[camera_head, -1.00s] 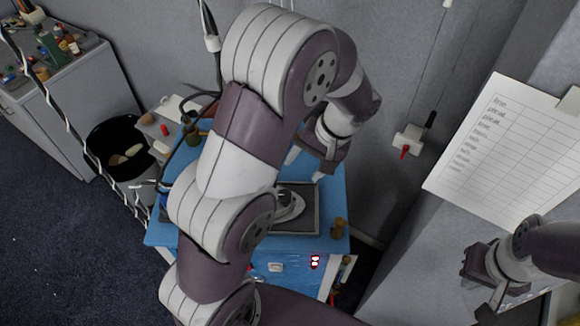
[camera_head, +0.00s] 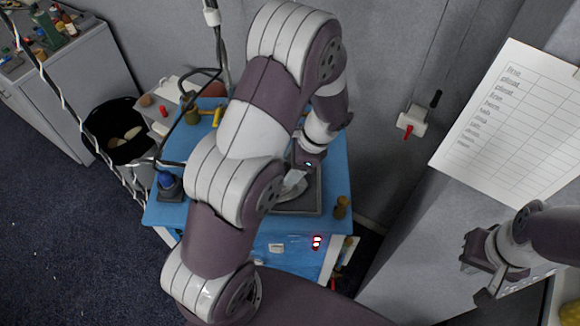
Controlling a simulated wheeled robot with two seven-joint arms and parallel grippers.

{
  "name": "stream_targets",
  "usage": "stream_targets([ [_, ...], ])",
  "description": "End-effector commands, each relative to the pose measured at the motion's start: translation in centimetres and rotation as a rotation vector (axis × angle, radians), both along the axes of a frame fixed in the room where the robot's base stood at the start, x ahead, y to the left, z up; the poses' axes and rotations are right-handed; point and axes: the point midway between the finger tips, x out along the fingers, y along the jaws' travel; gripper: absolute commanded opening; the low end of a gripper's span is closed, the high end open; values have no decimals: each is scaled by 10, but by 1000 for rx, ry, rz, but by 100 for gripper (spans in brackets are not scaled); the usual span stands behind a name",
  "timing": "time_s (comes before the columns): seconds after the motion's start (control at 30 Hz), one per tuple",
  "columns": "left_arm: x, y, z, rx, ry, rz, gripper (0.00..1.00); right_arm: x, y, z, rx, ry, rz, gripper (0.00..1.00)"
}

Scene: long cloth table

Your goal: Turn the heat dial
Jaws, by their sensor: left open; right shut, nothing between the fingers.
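The blue unit (camera_head: 165,216) has a dark, square-framed plate (camera_head: 308,211) on top, with a rounded metallic part (camera_head: 291,190) on it. Its front carries a small red lit display (camera_head: 317,242) and a small white fitting (camera_head: 276,248). I cannot tell which part is the heat dial; it may be hidden behind my arm. My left gripper (camera_head: 296,177) is open, low over the metallic part, its fingers partly hidden by my arm; I cannot tell whether they touch. My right gripper (camera_head: 474,281) is shut and empty at the right, away from the unit.
A brass-coloured post (camera_head: 341,207) stands at the plate's right. A blue-topped item (camera_head: 167,185) sits at the unit's left edge. A black bin (camera_head: 117,140) and a grey cabinet (camera_head: 70,95) are further left. A wall switch (camera_head: 412,121) and a paper sheet (camera_head: 515,125) are at the right.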

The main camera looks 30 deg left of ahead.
Motion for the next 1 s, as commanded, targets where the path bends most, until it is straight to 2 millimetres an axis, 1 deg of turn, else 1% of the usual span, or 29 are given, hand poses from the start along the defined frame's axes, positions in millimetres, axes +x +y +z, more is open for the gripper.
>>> stream_targets([
  [0.13,-2,3,-9,0,1,0,62,0,0,3,0,1,0,0],
  [0.37,-2,3,-10,-1,0,0,62,0,0,2,0,1,0,0],
  [0.4,-2,3,-10,-1,0,0,49,0,0,2,0,1,0,0],
  [0.47,-2,3,-10,-1,0,0,29,0,0,2,0,1,0,0],
  [0.5,-2,3,-10,-1,0,0,16,0,0,2,0,1,0,0],
  [0.53,-2,3,-10,-1,0,0,7,0,0,2,0,1,0,0],
  [0.77,-2,3,-10,0,0,-10,6,0,0,2,0,1,0,0],
  [1.0,-3,3,-10,-1,-1,-98,6,0,0,-1,0,1,0,0],
])
